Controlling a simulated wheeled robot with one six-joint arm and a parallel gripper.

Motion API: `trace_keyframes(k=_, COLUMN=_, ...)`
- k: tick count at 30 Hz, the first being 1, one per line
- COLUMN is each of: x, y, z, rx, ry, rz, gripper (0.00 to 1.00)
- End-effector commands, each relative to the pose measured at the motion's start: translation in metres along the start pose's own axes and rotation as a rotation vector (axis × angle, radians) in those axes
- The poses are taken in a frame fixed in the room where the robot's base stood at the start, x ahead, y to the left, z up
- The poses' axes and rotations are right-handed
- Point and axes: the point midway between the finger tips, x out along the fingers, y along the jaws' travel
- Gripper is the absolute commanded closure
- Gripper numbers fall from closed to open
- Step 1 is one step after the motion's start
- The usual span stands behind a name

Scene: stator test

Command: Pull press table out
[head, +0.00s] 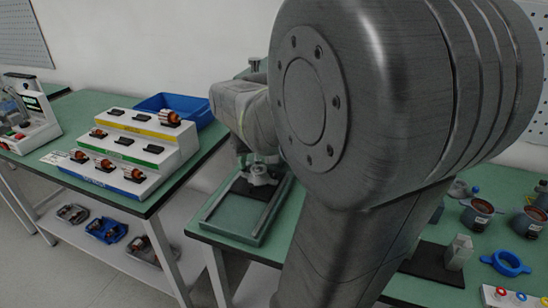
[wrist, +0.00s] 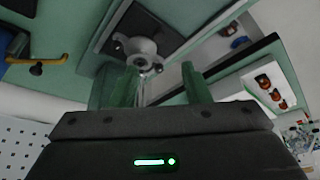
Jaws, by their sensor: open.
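The press table is a dark sliding plate (head: 243,194) on a green framed base (head: 227,226) on the middle bench. A grey round fixture (head: 261,176) sits on the plate. In the wrist view the dark plate (wrist: 137,22) and the grey fixture (wrist: 138,47) show beyond my gripper (wrist: 157,75). My gripper is open, with its two green fingers apart and the fixture's narrow stem seen between them. I cannot tell whether the fingers touch it. My own arm hides the gripper and much of the press in the head view.
On the left bench stand a stepped rack (head: 130,150) with copper parts and a blue bin (head: 175,108). On the right are a blue ring (head: 507,263), a dark block (head: 436,262) and several cups. A yellow lever (wrist: 38,60) shows at left in the wrist view.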

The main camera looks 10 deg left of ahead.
Motion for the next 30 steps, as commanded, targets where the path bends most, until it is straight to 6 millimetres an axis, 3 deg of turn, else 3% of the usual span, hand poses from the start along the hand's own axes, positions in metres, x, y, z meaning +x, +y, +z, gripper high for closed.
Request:
trace_keyframes(k=16, x=0.106, y=0.001, z=0.003, rx=0.002, ry=-0.006, rz=0.001, gripper=0.57)
trace_keyframes(k=22, x=0.124, y=0.001, z=0.002, rx=0.002, ry=-0.003, rz=0.001, gripper=0.57)
trace_keyframes(k=30, x=0.128, y=0.001, z=0.002, rx=0.002, ry=-0.001, rz=0.001, gripper=0.57)
